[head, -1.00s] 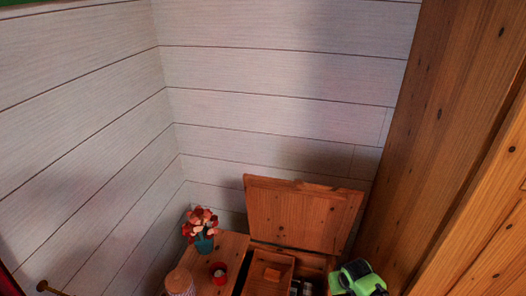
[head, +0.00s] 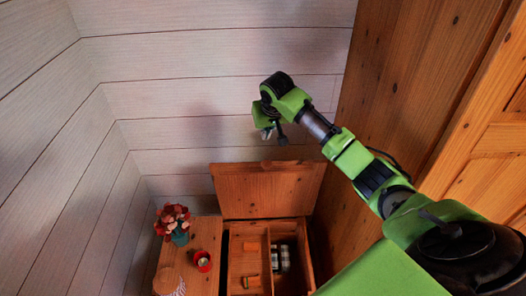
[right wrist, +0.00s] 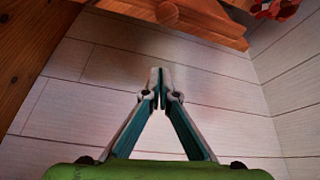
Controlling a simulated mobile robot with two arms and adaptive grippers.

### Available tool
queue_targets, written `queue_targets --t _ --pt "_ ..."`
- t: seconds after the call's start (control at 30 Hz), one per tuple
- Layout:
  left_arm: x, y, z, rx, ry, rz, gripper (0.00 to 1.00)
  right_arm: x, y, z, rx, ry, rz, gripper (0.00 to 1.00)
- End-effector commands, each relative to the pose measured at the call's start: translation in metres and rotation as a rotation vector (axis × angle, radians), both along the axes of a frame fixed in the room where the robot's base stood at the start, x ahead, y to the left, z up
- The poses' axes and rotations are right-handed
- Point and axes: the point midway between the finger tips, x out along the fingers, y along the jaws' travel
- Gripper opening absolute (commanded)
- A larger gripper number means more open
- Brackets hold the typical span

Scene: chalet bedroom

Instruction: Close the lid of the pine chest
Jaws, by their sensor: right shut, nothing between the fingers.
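The pine chest (head: 307,262) stands low at the bottom middle of the head view. Its lid (head: 268,190) is open and stands up near the white plank wall. Inside are compartments with an orange-brown block (head: 251,282) and a dark checked item (head: 280,258). My right gripper (head: 274,133) is above the lid, in front of the wall, apart from the lid. In the right wrist view its fingertips (right wrist: 159,78) meet, with nothing between them. A wooden edge shows at the top of that view, probably the lid. My left gripper is not in view.
Left of the chest a wooden top (head: 203,235) bears a flower pot (head: 180,238), a red cup (head: 203,262) and a round wooden-topped jar (head: 166,281). A tall pine panel (head: 385,75) stands close on the right. The wall is behind the lid.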

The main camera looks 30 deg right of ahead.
Motion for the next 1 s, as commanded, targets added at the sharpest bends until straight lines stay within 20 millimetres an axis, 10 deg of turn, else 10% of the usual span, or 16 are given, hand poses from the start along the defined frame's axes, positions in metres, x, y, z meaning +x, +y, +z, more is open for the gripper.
queue_targets --t 0.67,1.0 --pt "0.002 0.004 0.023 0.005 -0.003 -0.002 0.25 0.039 -0.014 -0.084 0.001 0.003 0.001 0.0" --pt "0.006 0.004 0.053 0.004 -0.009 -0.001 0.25 0.008 -0.005 -0.088 -0.002 0.002 0.004 0.0"
